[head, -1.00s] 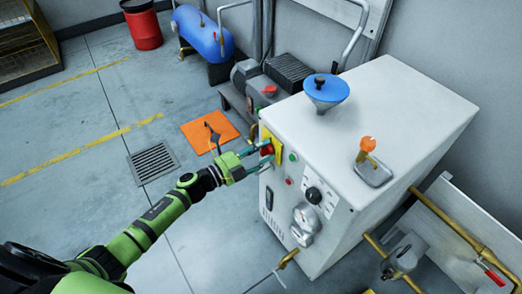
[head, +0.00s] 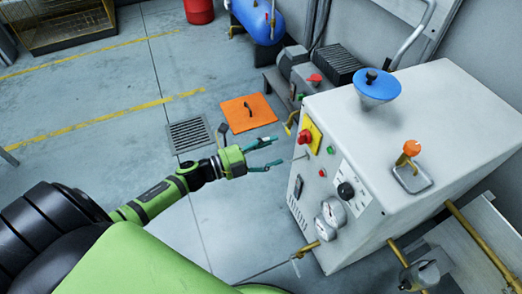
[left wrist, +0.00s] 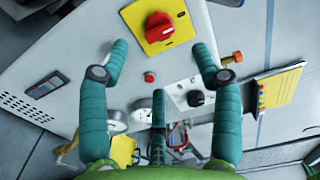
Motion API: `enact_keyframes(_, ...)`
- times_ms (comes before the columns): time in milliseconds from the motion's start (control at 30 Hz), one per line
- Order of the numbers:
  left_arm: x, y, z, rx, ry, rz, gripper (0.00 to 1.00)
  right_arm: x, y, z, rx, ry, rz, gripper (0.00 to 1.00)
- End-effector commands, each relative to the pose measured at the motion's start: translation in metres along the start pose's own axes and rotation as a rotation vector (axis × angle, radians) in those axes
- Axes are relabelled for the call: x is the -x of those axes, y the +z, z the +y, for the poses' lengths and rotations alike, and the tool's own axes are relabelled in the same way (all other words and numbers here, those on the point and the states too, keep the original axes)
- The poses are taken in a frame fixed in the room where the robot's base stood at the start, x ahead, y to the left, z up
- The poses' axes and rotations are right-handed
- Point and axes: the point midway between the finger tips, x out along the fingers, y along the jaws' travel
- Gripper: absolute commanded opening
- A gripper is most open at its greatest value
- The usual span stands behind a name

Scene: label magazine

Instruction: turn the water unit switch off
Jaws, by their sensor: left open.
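The water unit (head: 440,105) is a white cabinet at the right of the head view. Its switch is a red rotary knob (head: 304,137) on a yellow plate (head: 316,130), high on the front panel. In the left wrist view the red knob (left wrist: 159,27) shows at the top, on its yellow plate (left wrist: 183,30). My left gripper (head: 280,152) is open and empty, in front of the panel and apart from the knob. In the left wrist view its fingers spread below and to either side of the knob. I cannot tell the knob's setting. My right gripper is not in view.
The panel also has a black knob (head: 345,191), gauges (head: 333,211) and small buttons. A blue funnel (head: 377,86) and an orange-handled part (head: 411,149) sit on top. An orange floor plate (head: 248,113) and a drain grate (head: 190,135) lie left.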

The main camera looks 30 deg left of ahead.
Motion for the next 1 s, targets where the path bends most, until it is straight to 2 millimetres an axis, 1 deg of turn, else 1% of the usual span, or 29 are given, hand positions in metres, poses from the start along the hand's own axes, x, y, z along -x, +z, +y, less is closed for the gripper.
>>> enact_keyframes(33,0.009,0.0,0.001,0.001,0.003,-0.001,0.65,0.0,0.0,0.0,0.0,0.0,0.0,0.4)
enact_keyframes(100,0.017,0.0,0.001,0.002,0.001,0.0,0.65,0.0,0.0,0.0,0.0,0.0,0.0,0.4)
enact_keyframes(233,0.026,0.0,0.0,0.001,0.0,0.0,0.65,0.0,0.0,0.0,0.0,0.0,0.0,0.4)
enact_keyframes(767,0.027,0.0,0.0,0.001,-0.001,-0.001,0.65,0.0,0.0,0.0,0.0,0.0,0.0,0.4)
enact_keyframes(833,0.028,0.003,0.002,0.022,0.007,-0.018,0.65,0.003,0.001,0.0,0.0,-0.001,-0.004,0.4)
enact_keyframes(867,0.029,0.006,0.005,0.044,0.016,-0.037,0.65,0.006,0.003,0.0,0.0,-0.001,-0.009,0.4)
enact_keyframes(933,0.036,0.015,0.019,0.141,0.053,-0.117,0.65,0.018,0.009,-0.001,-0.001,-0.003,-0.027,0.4)
enact_keyframes(967,0.041,0.021,0.029,0.201,0.076,-0.167,0.65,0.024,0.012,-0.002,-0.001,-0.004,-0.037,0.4)
enact_keyframes(1000,0.05,0.026,0.045,0.296,0.113,-0.245,0.65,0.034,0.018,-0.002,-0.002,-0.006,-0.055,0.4)
